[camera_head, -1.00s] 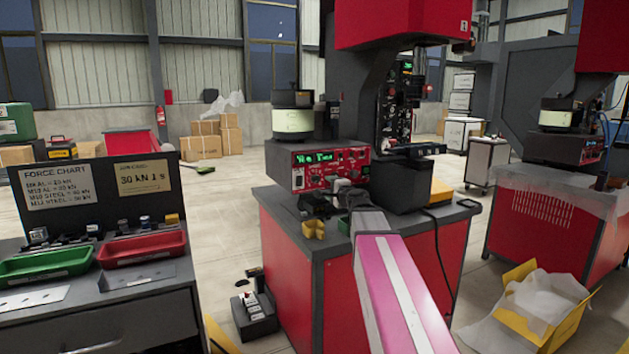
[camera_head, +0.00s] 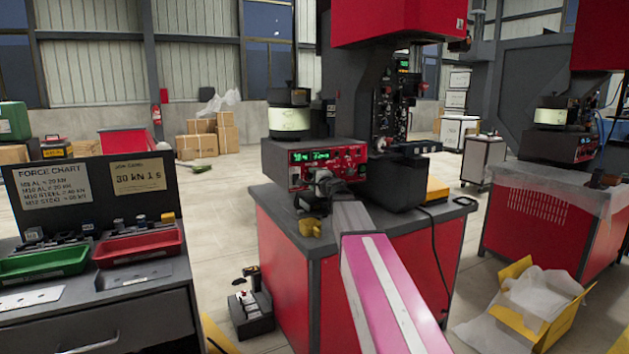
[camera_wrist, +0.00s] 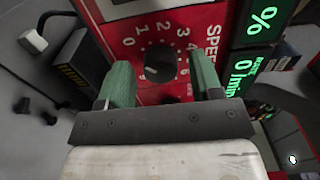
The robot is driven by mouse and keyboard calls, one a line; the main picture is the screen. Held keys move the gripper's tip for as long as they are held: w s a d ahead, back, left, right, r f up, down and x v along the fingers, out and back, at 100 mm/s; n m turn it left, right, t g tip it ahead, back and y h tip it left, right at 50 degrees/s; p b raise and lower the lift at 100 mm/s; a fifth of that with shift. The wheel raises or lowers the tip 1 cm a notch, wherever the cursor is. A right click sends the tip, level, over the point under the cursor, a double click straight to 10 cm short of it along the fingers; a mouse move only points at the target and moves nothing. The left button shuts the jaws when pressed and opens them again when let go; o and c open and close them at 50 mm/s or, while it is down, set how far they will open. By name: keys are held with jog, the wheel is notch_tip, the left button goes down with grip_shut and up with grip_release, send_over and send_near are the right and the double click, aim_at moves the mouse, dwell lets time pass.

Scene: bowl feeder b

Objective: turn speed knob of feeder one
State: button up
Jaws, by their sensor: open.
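In the wrist view, the black speed knob (camera_wrist: 160,64) sits on a red panel (camera_wrist: 205,25) with a white printed scale and the word SPEED. My gripper (camera_wrist: 163,85) is open, with one green finger on each side of the knob. I cannot tell whether either finger touches it. In the head view, the feeder's control box (camera_head: 315,163) has a red front with green digits and stands under the pale bowl (camera_head: 289,121). My arm covers the lower part of the red front there, and the knob is hidden.
Green displays (camera_wrist: 258,22) sit beside the knob panel in the wrist view. A black press frame (camera_head: 395,120) stands right of the control box. A small yellow holder (camera_head: 311,227) is on the bench by my arm. A second feeder (camera_head: 552,139) stands far right.

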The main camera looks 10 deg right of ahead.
jog(key=c, duration=0.9)
jog(key=shift+c, duration=0.2)
jog(key=shift+m, duration=0.3)
jog(key=shift+m, duration=8.5)
